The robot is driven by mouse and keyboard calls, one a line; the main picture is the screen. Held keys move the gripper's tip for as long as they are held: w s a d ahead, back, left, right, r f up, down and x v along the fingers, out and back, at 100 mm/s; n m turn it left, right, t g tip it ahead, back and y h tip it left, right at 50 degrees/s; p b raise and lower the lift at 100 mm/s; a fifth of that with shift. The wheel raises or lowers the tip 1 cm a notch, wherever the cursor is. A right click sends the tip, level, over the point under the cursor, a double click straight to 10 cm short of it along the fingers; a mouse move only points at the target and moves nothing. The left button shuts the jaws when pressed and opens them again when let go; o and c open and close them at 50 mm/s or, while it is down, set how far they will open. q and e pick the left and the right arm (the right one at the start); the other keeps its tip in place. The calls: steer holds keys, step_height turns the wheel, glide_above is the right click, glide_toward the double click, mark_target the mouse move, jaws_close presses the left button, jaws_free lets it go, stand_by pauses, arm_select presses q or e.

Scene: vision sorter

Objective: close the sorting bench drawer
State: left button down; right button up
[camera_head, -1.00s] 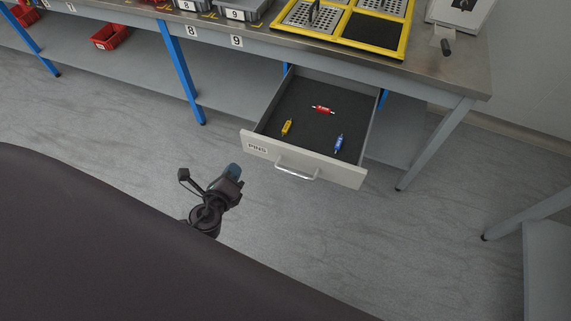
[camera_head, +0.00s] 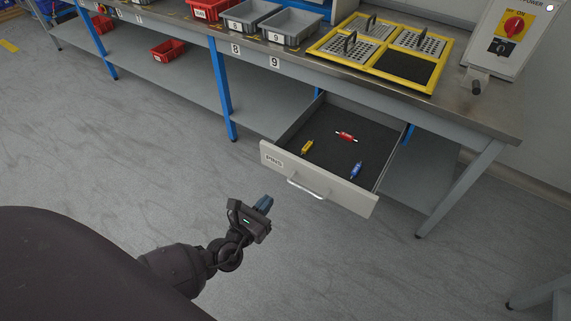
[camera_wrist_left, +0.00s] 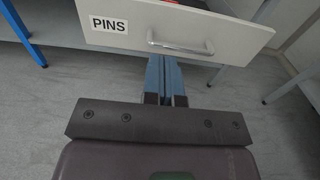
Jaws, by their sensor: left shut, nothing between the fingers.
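The sorting bench drawer (camera_head: 320,181) is pulled out from under the bench. Its pale front carries a PINS label and a bar handle (camera_head: 306,190). Inside lie a yellow pin (camera_head: 307,147), a red pin (camera_head: 346,137) and a blue pin (camera_head: 355,170). My left gripper (camera_head: 265,203) is shut and empty, in front of the drawer and apart from it in the head view. In the left wrist view its blue fingers (camera_wrist_left: 166,78) are together and point at the drawer front (camera_wrist_left: 250,36), just below the handle (camera_wrist_left: 180,46). My right gripper is not in view.
The steel bench top (camera_head: 500,122) holds a yellow-framed tray (camera_head: 432,92), grey bins (camera_head: 291,26) and a power switch box (camera_head: 497,50). Blue legs (camera_head: 222,90) and a grey leg (camera_head: 455,190) stand beside the drawer. Floor in front is clear.

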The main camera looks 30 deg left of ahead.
mark_target(299, 163)
arm_select(q)
steer(key=w, duration=0.6)
steer(key=w+b, duration=0.1)
steer(key=w, duration=0.5)
steer(key=shift+w+d+f, duration=0.1)
steer(key=shift+w+d, duration=0.1)
steer(key=shift+w, duration=0.7)
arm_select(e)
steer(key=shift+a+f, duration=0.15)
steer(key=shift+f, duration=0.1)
arm_select(q)
steer(key=shift+w, duration=0.15)
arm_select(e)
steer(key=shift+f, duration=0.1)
